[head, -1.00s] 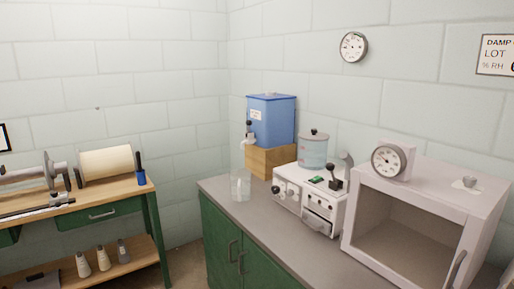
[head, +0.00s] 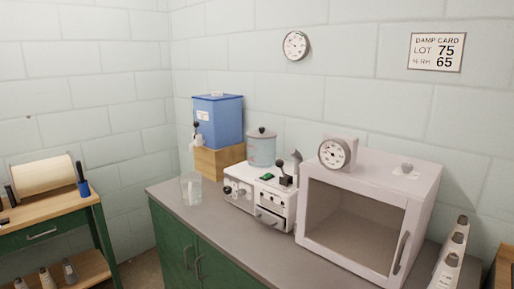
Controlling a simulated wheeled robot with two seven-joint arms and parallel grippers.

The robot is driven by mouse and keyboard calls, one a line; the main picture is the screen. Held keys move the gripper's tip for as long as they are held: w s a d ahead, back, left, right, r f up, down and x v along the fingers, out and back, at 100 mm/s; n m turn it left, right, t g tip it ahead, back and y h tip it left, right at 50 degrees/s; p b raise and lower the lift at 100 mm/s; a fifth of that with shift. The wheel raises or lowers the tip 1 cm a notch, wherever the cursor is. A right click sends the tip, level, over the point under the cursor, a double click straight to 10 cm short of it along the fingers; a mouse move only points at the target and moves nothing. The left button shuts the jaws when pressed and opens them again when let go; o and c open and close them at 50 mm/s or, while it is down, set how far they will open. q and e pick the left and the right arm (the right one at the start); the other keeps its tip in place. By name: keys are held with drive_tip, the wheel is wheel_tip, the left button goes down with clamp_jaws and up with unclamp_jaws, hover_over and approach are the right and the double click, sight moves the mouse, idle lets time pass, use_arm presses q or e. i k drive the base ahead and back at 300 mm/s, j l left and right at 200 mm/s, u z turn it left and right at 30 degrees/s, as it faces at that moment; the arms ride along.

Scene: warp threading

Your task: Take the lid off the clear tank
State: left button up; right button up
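The clear tank (head: 262,152) is a see-through cylinder on top of the back of a white machine (head: 259,193), on the grey counter. Its dark lid (head: 262,133) with a small knob sits on its top. Neither of my grippers shows in the head view.
A blue dispenser (head: 218,121) with a tap stands on a wooden block (head: 219,160) left of the tank. A clear beaker (head: 191,188) stands in front of it. A white cabinet (head: 358,217) with a gauge on top (head: 334,154) stands right. The counter's front strip (head: 225,222) is clear.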

sight(262, 134)
drive_tip(key=z, duration=0.55)
drive_tip(key=i+j+z, duration=0.25)
drive_tip(key=j+z, duration=0.55)
drive_tip(key=j, duration=0.25)
drive_tip(key=i+j, duration=0.1)
drive_tip(key=j, duration=0.5)
drive_tip(key=i+j+z, duration=0.1)
drive_tip(key=j, duration=0.5)
drive_tip(key=j+z, duration=0.1)
drive_tip(key=j, duration=0.5)
drive_tip(key=i, duration=0.05)
